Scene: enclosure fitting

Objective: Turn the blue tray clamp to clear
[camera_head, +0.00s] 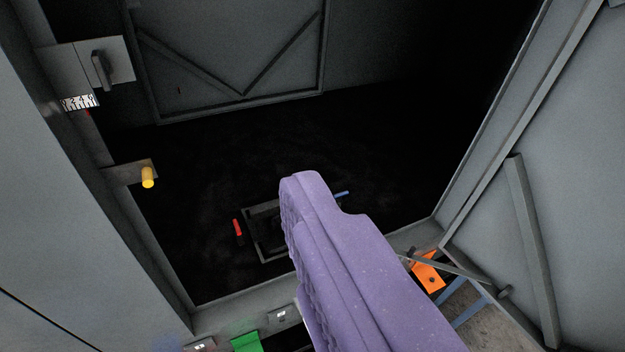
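The blue tray clamp (342,193) shows as a short blue bar low inside the dark enclosure. It lies just right of the purple tip, and part of it may be hidden. A dark tray with a grey rim (262,248) lies on the enclosure floor, its right part hidden behind the purple form. A red clamp (238,228) sits at the tray's left side. My gripper (301,182) shows as a large purple form reaching in from the lower right. Two separate fingertips cannot be made out. Whether it touches the blue clamp cannot be told.
An open door (575,170) with a brace stands at the right. A yellow knob (148,177) sticks out on the left frame, below a latch plate (103,64). A green piece (247,342) and an orange bracket (428,276) sit at the front sill. The enclosure's interior is dark.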

